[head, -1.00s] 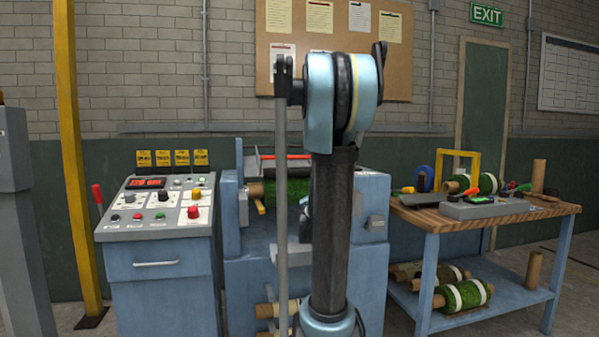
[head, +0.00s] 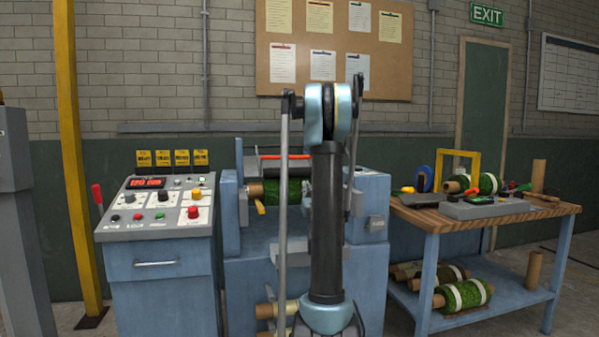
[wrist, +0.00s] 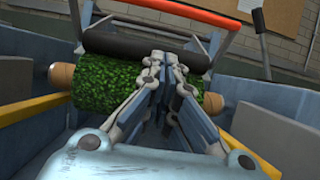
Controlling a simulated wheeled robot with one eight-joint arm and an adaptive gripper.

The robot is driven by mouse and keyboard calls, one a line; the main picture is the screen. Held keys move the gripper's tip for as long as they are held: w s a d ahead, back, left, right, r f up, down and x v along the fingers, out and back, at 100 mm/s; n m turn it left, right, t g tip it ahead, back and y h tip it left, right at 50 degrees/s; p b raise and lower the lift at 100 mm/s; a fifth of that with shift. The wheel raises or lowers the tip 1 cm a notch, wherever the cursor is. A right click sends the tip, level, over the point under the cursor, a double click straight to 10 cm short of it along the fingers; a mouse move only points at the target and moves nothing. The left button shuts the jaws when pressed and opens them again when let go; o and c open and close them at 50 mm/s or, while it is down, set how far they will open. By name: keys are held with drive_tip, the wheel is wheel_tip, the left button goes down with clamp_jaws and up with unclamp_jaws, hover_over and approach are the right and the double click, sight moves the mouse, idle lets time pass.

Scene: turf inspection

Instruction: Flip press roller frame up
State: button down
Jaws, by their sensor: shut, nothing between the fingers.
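The press roller frame has a black roller (wrist: 130,42), thin metal side arms and an orange-red handle bar (wrist: 175,12). In the wrist view the black roller lies along the upper far side of a green turf roll (wrist: 105,80); I cannot tell if they touch. In the head view the orange bar (head: 284,157) shows above the turf roll (head: 290,191), with its right part hidden by my arm. My gripper (wrist: 168,62) is shut and empty, its tips in front of the black roller and turf roll, below the handle bar. The gripper is hidden in the head view.
Blue machine walls and yellow rails (wrist: 36,108) flank the turf roll. A control console (head: 160,235) stands left, beside a yellow post (head: 75,150). A workbench (head: 480,211) with turf rolls and tools stands right.

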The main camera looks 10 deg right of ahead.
idle(0.3)
drive_tip(key=s+r+x, duration=0.1)
drive_tip(key=r+x, duration=0.1)
drive_tip(key=x, duration=1.1)
drive_tip(key=shift+r, duration=0.25)
drive_tip(key=shift+s+a, duration=0.1)
drive_tip(key=shift+s, duration=0.05)
